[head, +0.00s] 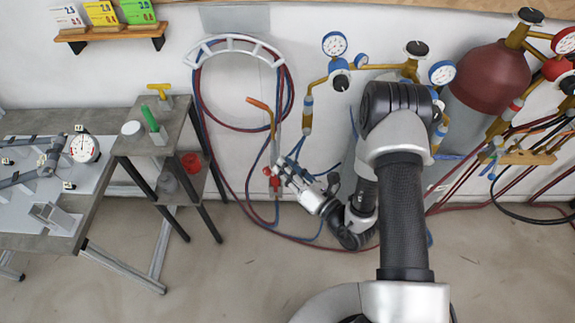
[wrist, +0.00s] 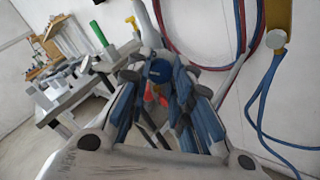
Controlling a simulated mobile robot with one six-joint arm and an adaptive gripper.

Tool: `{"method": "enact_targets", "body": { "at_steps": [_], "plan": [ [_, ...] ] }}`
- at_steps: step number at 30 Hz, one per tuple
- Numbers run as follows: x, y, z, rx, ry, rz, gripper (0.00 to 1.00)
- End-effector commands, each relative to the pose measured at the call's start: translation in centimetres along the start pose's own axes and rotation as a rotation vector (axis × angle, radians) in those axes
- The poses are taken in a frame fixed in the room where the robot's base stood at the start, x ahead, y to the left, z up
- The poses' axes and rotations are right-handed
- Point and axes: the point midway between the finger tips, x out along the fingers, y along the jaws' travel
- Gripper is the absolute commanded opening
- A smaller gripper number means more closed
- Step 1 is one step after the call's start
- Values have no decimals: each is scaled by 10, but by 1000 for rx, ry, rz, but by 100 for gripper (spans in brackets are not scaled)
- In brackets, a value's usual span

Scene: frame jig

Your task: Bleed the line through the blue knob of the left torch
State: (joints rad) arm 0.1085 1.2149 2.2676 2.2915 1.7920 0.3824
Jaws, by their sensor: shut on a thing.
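The left torch (head: 278,118) hangs against the wall in the head view, with its copper-coloured tip at the top and hoses at its lower end. Its red knob (head: 273,178) shows just left of my gripper (head: 281,172). In the wrist view the blue knob (wrist: 158,70) sits between the two fingers of my gripper (wrist: 163,78), which are shut on it. A little red shows just below the blue knob. The torch body runs up behind the knob in the wrist view. In the head view my fingers hide the blue knob.
Red and blue hoses (head: 204,112) loop from a wall hanger (head: 233,42) and trail on the floor. Regulators with gauges (head: 335,44) and a dark red cylinder (head: 490,78) stand right. A small side table (head: 180,125) and a workbench (head: 95,205) stand left.

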Motion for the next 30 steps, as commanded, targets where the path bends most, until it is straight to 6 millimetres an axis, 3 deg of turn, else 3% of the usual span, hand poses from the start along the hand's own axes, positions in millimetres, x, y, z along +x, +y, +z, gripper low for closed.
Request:
{"method": "enact_targets", "body": {
  "at_steps": [18,30],
  "plan": [
    [0,3,1,583,1,-28,0],
    [0,3,1,876,0,-42,0]
  ]
}}
